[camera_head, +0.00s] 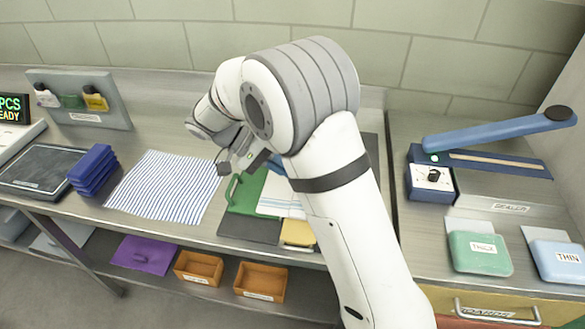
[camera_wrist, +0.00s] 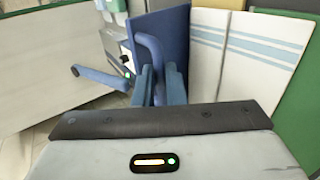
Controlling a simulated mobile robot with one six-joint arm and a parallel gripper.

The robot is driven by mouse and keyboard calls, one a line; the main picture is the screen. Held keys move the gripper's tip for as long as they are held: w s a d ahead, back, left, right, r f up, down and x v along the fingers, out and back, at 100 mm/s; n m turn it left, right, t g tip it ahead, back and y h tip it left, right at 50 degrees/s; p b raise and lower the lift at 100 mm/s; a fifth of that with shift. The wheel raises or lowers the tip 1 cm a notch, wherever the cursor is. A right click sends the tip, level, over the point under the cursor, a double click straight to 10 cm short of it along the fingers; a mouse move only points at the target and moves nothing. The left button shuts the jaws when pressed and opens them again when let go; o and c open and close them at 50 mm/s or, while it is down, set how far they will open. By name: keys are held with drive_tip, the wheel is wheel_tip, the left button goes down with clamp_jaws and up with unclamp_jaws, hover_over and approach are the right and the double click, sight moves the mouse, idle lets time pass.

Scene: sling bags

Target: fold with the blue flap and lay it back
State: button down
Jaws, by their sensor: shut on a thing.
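My gripper (camera_head: 236,172) is over the folding board, largely hidden by my arm in the head view. In the wrist view its blue fingers (camera_wrist: 160,85) are shut on the curved handle (camera_wrist: 148,50) of the blue flap (camera_wrist: 168,25). Only a bit of the blue flap (camera_head: 277,162) shows in the head view, at the board's back edge; its tilt is hard to tell. A white cloth with blue stripes (camera_head: 280,190) lies on the board, and also shows in the wrist view (camera_wrist: 245,50). The green flap (camera_head: 243,196) lies to its left.
A blue-striped sheet (camera_head: 165,186) lies left of the board, with a stack of blue folded pieces (camera_head: 93,172) beyond it. A yellow flap (camera_head: 298,234) is at the board's front. A sealer with a blue arm (camera_head: 495,128) stands at right, near labelled green (camera_head: 480,262) and pale blue (camera_head: 562,270) pads.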

drive_tip(key=shift+s+f, duration=0.1)
drive_tip(key=shift+f, duration=0.35)
drive_tip(key=c, duration=1.5)
unclamp_jaws()
drive_tip(key=shift+w, duration=0.2)
drive_tip(key=shift+c, duration=0.2)
drive_tip(key=shift+o, duration=0.2)
drive_tip(key=shift+r, duration=0.2)
drive_tip(key=v, duration=0.7)
drive_tip(key=shift+a+b, duration=0.3)
drive_tip(key=shift+a, duration=0.1)
drive_tip(key=shift+r, duration=0.15)
